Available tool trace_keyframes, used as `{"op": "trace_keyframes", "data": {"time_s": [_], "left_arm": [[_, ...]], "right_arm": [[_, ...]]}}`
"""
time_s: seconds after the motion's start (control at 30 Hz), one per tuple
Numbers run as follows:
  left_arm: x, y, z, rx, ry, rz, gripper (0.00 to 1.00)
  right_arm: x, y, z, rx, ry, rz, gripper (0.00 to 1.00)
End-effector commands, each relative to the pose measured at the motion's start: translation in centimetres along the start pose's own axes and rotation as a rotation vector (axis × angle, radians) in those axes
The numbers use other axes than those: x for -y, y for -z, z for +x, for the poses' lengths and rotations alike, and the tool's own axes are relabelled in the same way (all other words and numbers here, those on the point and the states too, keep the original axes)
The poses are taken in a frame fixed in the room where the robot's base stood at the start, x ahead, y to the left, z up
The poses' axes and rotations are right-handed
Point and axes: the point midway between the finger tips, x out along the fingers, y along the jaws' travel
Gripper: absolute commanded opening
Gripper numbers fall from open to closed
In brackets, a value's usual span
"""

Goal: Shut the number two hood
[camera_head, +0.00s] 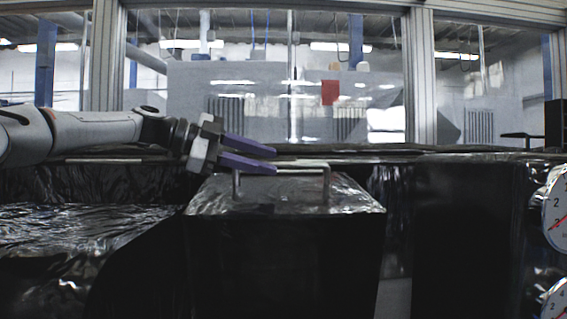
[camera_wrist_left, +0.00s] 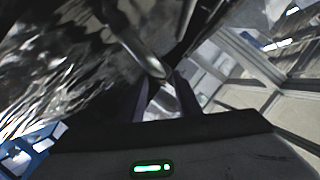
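A dark, shiny box-like hood (camera_head: 285,255) stands in the middle of the head view, with a metal bar handle (camera_head: 328,186) on its top. No number shows on it, so I cannot tell whether it is number two. My left gripper (camera_head: 275,160) comes in from the left with two purple fingers apart, at the handle's left end. In the left wrist view, the handle (camera_wrist_left: 146,52) runs down to the space between the fingertips (camera_wrist_left: 160,84). I cannot tell whether the fingers touch it. My right gripper is not in view.
A dark, glossy surface (camera_head: 75,245) lies to the left, and another dark housing (camera_head: 468,235) stands to the right across a narrow gap. Round gauges (camera_head: 558,212) sit at the right edge. Framed windows (camera_head: 270,85) run along the back.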

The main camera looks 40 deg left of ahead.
Motion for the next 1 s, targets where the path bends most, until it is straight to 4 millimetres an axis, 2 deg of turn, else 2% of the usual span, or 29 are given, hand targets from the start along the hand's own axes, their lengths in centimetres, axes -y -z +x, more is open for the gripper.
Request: {"op": "trace_keyframes", "data": {"time_s": [0.1, 0.3, 0.63, 0.67, 0.83, 1.0], "left_arm": [[0.0, -0.1, 2.2, 0.001, -0.004, -0.001, 0.31], [0.0, -0.1, 4.3, 0.001, -0.002, 0.000, 0.31], [0.0, -0.1, 4.7, 0.001, 0.001, 0.000, 0.31], [0.0, -0.1, 4.7, 0.001, 0.001, 0.000, 0.29], [0.0, -0.1, 4.7, 0.001, 0.001, 0.000, 0.01], [0.0, -0.1, 4.7, 0.001, 0.001, 0.000, 0.00]], "right_arm": [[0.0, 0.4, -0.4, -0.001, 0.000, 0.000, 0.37], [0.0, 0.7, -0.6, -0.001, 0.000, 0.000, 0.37], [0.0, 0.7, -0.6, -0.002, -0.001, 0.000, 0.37], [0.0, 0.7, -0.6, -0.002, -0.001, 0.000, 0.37], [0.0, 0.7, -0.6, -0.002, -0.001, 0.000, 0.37], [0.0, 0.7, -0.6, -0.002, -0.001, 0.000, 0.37]]}}
